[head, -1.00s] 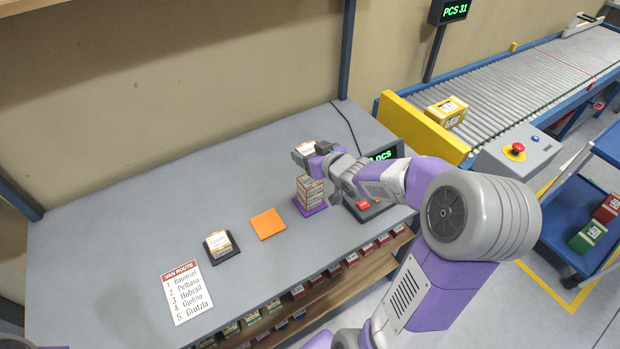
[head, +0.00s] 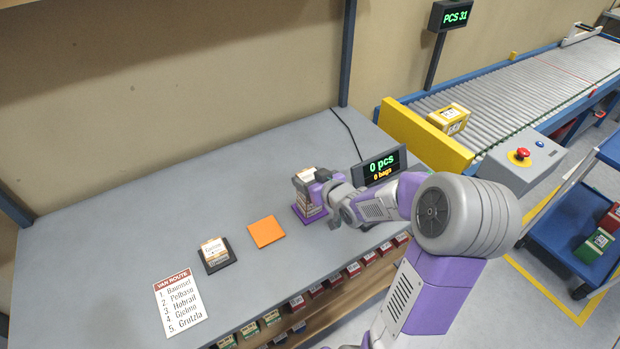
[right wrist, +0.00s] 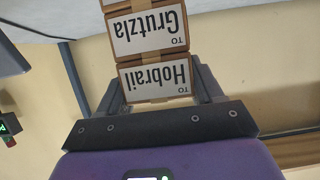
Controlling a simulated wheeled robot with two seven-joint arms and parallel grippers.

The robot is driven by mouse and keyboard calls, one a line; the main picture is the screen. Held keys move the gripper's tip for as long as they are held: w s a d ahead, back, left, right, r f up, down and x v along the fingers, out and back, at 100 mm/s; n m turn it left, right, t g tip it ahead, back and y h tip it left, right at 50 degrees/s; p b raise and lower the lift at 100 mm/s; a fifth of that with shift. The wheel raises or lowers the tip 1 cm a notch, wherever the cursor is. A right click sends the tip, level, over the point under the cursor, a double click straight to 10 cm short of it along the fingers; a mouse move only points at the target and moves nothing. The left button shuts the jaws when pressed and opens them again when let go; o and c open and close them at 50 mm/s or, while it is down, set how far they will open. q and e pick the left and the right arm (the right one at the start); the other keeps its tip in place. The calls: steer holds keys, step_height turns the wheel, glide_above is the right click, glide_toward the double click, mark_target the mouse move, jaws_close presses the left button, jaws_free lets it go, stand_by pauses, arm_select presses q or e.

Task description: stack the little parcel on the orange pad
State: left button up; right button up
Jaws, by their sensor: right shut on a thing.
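The orange pad (head: 267,232) lies bare on the table. My right gripper (head: 312,180) is shut on a small brown parcel with a white label reading Hobrail, which shows between the fingers in the right wrist view (right wrist: 155,80). It is at the top of a parcel stack (head: 304,203) on a purple pad (head: 311,216), right of the orange pad. A parcel labelled Grutzla (right wrist: 147,30) is directly under the held one; I cannot tell whether they touch. Another small parcel (head: 214,250) sits on a black pad (head: 219,264), left of the orange pad. My left gripper is out of view.
A van route list (head: 180,302) lies at the table's front left. A display reading 0 pcs (head: 382,168) stands right of the stack. A roller conveyor (head: 510,90) carries a yellow parcel (head: 449,118). The table behind the pads is clear.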

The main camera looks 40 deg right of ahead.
steer(key=o, duration=1.1)
